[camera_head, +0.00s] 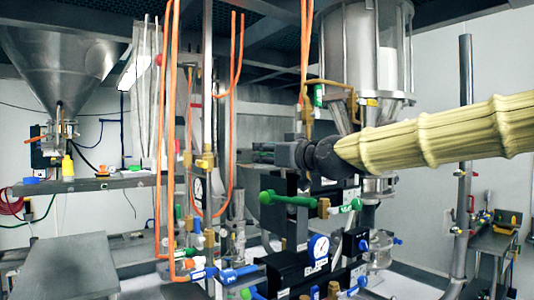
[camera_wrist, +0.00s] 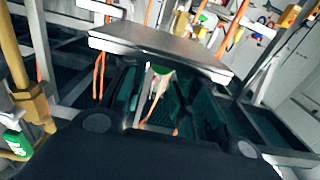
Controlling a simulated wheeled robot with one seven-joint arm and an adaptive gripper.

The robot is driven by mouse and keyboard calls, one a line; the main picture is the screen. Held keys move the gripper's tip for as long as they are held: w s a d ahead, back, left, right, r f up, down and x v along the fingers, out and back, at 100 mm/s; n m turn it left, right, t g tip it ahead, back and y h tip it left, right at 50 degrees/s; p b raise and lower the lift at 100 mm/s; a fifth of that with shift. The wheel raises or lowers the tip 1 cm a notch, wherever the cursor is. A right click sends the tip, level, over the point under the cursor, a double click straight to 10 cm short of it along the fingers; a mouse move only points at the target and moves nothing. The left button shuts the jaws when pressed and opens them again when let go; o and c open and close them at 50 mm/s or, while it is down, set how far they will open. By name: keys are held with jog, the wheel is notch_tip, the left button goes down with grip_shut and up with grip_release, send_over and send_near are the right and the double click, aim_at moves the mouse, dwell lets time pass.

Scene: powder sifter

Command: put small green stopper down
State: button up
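My gripper (camera_head: 268,151) is in mid-air at the middle of the head view, reaching left from my yellow-sleeved arm. A grey metal surface (camera_wrist: 160,42) lies just beyond the fingertips in the wrist view.
Orange hoses (camera_head: 232,110) and upright pipes stand left of my gripper. A grey shelf (camera_head: 110,183) with small items is at the left, above a bare bench (camera_head: 70,265). Valves with a green handle (camera_head: 290,200) are below, and a steel vessel (camera_head: 350,55) stands behind.

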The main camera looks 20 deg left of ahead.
jog(key=shift+f, duration=0.5)
jog(key=shift+r, duration=0.1)
jog(key=shift+w+r+p, duration=0.1)
jog(key=shift+r+p, duration=0.35)
jog(key=shift+p, duration=0.15)
jog(key=shift+d, duration=0.25)
jog(key=shift+d+f+b, duration=0.15)
jog(key=shift+d+b, duration=0.15)
jog(key=shift+b, duration=0.2)
jog(key=b+v, duration=0.5)
jog(key=v, duration=0.6)
jog(key=shift+s+r, duration=0.2)
jog(key=shift+r, duration=0.3)
